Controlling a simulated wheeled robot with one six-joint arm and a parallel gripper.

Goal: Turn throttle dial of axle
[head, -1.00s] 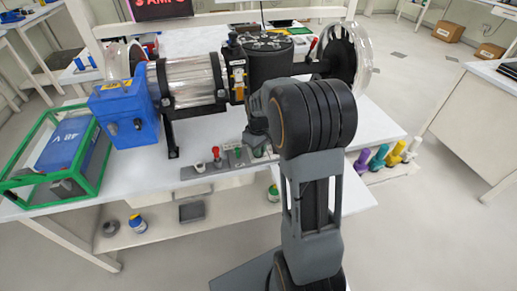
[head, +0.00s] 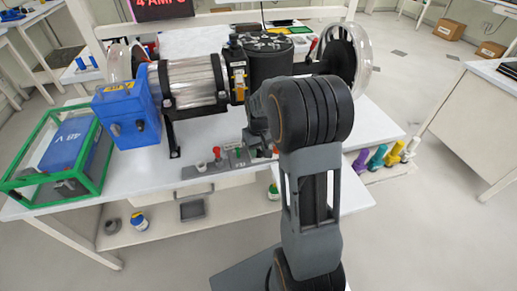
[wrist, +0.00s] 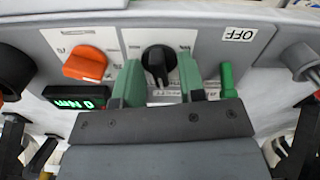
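In the wrist view a black dial (wrist: 158,60) with a raised grip bar stands on a white plate of the grey control panel. The bar points nearly up and down in the picture. An orange knob (wrist: 85,63) is to its left. No readable label shows which one is the throttle. My gripper (wrist: 159,72) has its two green fingers on either side of the black dial, with gaps visible. Contact cannot be told. In the head view the axle assembly (head: 194,82) lies on the white bench, and my arm hides the gripper and the dial.
A small display (wrist: 78,103) with green characters sits below the orange knob. A green lever (wrist: 227,78) stands close right of the right finger, under an OFF label (wrist: 241,34). A blue box (head: 127,107) and a green-framed case (head: 62,160) stand at the left.

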